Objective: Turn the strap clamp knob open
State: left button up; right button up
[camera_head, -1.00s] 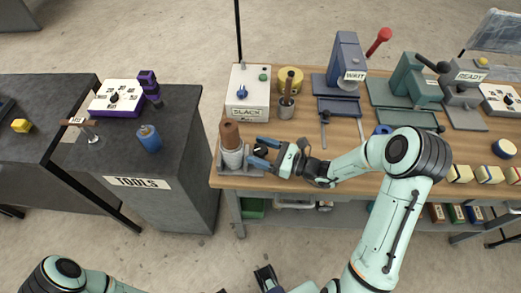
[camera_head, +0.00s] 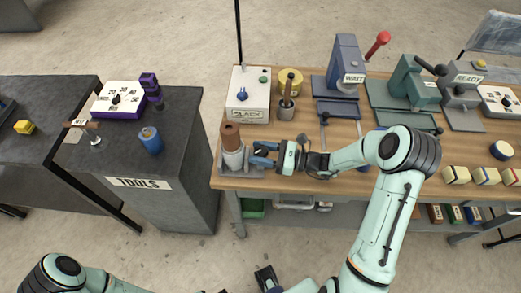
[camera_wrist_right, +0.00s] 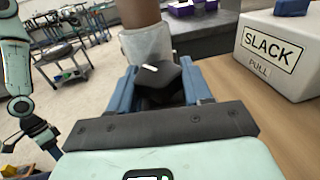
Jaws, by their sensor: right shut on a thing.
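The strap clamp is a grey base (camera_head: 225,171) at the bench's front left corner. It bears an upright pale sleeve (camera_head: 234,158) with a brown cylinder (camera_head: 230,134) rising from it. The sleeve also shows in the right wrist view (camera_wrist_right: 145,47). My right gripper (camera_head: 262,154) reaches in from the right, beside the sleeve. In the right wrist view its blue fingers are shut on the black knob (camera_wrist_right: 172,78), one finger on each side. The knob shows a small white mark on top.
The WAIT press (camera_head: 343,75) is farther right. The TOOLS cabinet (camera_head: 180,120) stands left across a gap. Bench top right of the clamp is partly clear.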

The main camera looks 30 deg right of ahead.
jog(key=n+g+y+p, duration=0.1)
jog(key=n+g+y, duration=0.1)
jog(key=n+g, duration=0.1)
jog(key=n+g+y+p, duration=0.2)
jog(key=n+g, duration=0.1)
jog(key=g, duration=0.2)
jog(key=shift+w+r+g, duration=0.1)
jog(key=shift+g, duration=0.3)
jog(key=n+g+p, duration=0.2)
jog(key=g, duration=0.1)
jog(key=shift+n+g, duration=0.3)
jog(key=shift+g, duration=0.1)
pick_arm(q)
jog(key=w+r+p, duration=0.2)
jog(key=w+r, duration=0.3)
jog(key=r, duration=0.4)
jog(key=shift+t, duration=0.3)
pick_arm(e)
jog(key=shift+n+g, duration=1.1)
jog(key=shift+g, duration=0.6)
pick_arm(q)
jog(key=shift+w, duration=0.1)
pick_arm(e)
jog(key=o, duration=1)
jog(key=shift+c, duration=0.2)
pick_arm(q)
jog(key=shift+f, duration=0.15)
